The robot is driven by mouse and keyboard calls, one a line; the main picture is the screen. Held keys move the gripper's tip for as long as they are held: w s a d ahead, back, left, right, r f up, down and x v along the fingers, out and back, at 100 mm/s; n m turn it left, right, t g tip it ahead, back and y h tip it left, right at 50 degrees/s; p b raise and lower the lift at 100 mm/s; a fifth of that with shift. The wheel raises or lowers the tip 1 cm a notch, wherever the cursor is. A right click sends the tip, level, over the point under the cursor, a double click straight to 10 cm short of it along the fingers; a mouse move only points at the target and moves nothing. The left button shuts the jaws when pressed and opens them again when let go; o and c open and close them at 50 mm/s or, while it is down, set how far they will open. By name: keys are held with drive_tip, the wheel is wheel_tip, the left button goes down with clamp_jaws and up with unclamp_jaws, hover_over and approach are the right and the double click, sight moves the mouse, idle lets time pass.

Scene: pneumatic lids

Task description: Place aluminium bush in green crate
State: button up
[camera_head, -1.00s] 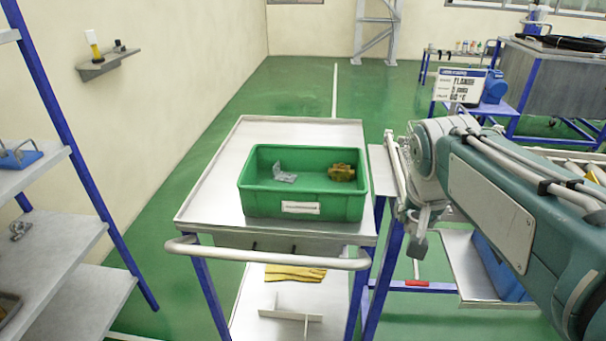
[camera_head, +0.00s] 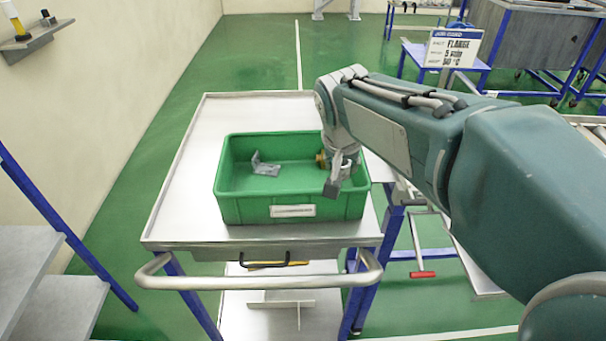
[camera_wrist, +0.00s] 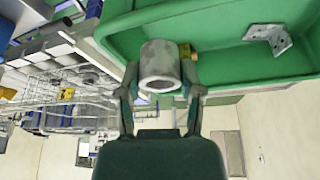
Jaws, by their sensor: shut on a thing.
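The green crate (camera_head: 245,209) stands on a metal trolley. My gripper (camera_head: 340,178) is over the crate's right side in the head view. In the wrist view my gripper (camera_wrist: 160,88) is shut on the aluminium bush (camera_wrist: 160,62), a grey hollow cylinder held between the two fingers. The crate (camera_wrist: 205,28) fills the top of that view, with its rim close to the bush. I cannot tell how high the bush is over the crate floor. In the head view the bush is not clearly seen behind my gripper.
A grey metal bracket (camera_head: 264,165) lies in the crate; it also shows in the wrist view (camera_wrist: 268,38). A brass-coloured part (camera_head: 321,159) is in the crate beside my gripper. The trolley top (camera_head: 185,190) is bare left of the crate. The trolley handle (camera_head: 250,283) runs along the front.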

drive_tip(key=w+a+f, duration=0.2)
drive_tip(key=a+f, duration=0.1)
drive_tip(key=w+a+f, duration=0.1)
drive_tip(key=a+f, duration=0.1)
drive_tip(key=shift+w+a, duration=0.1)
drive_tip(key=shift+a, duration=0.15)
drive_tip(key=shift+w+a+f, duration=0.1)
drive_tip(key=shift+w+f, duration=0.1)
drive_tip(key=shift+f, duration=0.25)
drive_tip(key=shift+w+a+f, duration=0.1)
drive_tip(key=shift+w+f, duration=0.1)
drive_tip(key=shift+f, duration=0.2)
drive_tip(key=f, duration=0.3)
drive_tip(key=shift+w+a+f, duration=0.1)
drive_tip(key=shift+a+f, duration=0.15)
drive_tip(key=shift+a, duration=0.15)
drive_tip(key=o, duration=1.1)
drive_tip(key=shift+d, duration=0.1)
drive_tip(key=shift+o, duration=0.2)
